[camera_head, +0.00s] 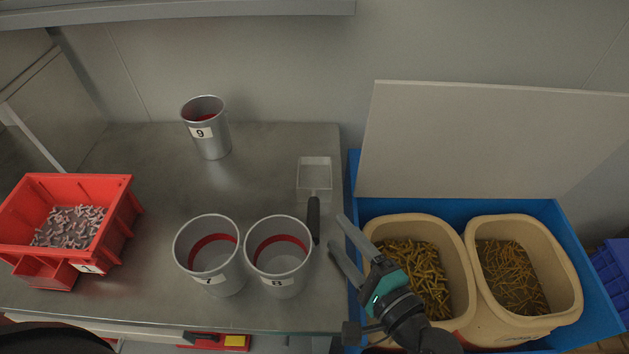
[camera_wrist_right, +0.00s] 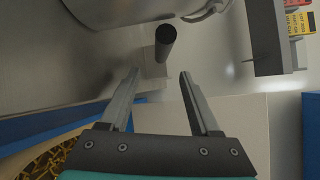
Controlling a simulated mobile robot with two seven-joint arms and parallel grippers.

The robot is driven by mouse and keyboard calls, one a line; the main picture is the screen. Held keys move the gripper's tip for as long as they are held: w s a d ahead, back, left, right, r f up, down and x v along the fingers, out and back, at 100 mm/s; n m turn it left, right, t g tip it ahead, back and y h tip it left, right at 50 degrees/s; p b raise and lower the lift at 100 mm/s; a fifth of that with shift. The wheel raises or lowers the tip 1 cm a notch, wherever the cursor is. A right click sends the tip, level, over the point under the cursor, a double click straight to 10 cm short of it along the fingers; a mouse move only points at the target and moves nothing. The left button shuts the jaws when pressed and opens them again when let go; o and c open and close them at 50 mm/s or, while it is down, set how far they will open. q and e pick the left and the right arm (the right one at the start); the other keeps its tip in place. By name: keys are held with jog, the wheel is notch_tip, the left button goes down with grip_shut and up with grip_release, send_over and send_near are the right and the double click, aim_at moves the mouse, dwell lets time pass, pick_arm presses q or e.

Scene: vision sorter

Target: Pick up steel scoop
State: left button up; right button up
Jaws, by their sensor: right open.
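The steel scoop (camera_head: 314,174) lies near the right edge of the grey table, with its square pan toward the wall. Its black handle (camera_head: 314,219) points toward me, just right of cup 8. My right gripper (camera_head: 336,230) is open and empty, a little right of the handle, its fingers pointing toward it. In the right wrist view, the dark handle (camera_wrist_right: 165,42) shows nearly end-on beyond the gap between the open fingertips (camera_wrist_right: 158,73). The handle is not between the fingers. My left gripper is not in view.
Metal cups 7 (camera_head: 211,284) and 8 (camera_head: 278,285) stand left of the handle; cup 9 (camera_head: 213,145) stands farther back. A red bin (camera_head: 118,215) of small parts is at left. Right are two beige tubs (camera_head: 460,300) (camera_head: 570,285) of brass-coloured pieces in a blue crate (camera_head: 540,208).

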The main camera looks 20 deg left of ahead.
aim_at(318, 207)
jog(key=shift+b+x, duration=0.3)
jog(key=shift+x, duration=3.7)
jog(key=shift+a, duration=0.1)
grip_shut()
jog(key=shift+r, duration=0.1)
